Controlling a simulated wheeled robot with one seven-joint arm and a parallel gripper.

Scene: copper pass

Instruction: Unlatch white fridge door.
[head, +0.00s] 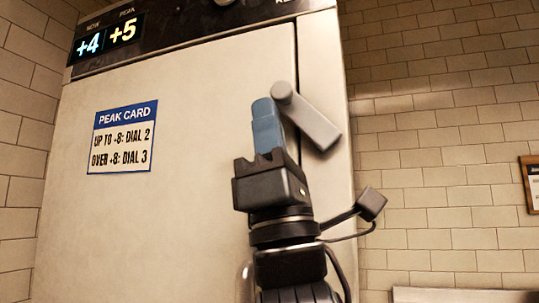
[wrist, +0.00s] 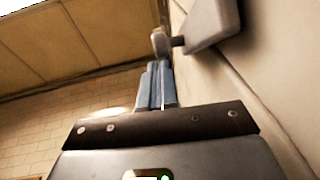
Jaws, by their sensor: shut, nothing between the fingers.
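The white fridge door (head: 200,200) fills the middle of the head view and is closed against its frame. Its grey latch handle (head: 312,122) sits at the door's right edge, slanting from a round pivot at upper left down to the lower right. The handle (wrist: 208,22) also shows at the top of the wrist view. My gripper (head: 264,108) points up, with its blue fingers shut and empty, just left of the handle's pivot end in the head view. In the wrist view the fingertips (wrist: 158,66) are just below the pivot end; I cannot tell whether they touch.
A peak card (head: 123,137) is on the door's left part. A display (head: 107,36) above the door reads NOW +4, PEAK +5. A tiled wall (head: 440,170) stands to the right, with a framed board (head: 532,184) and a pale ledge (head: 465,295) low down.

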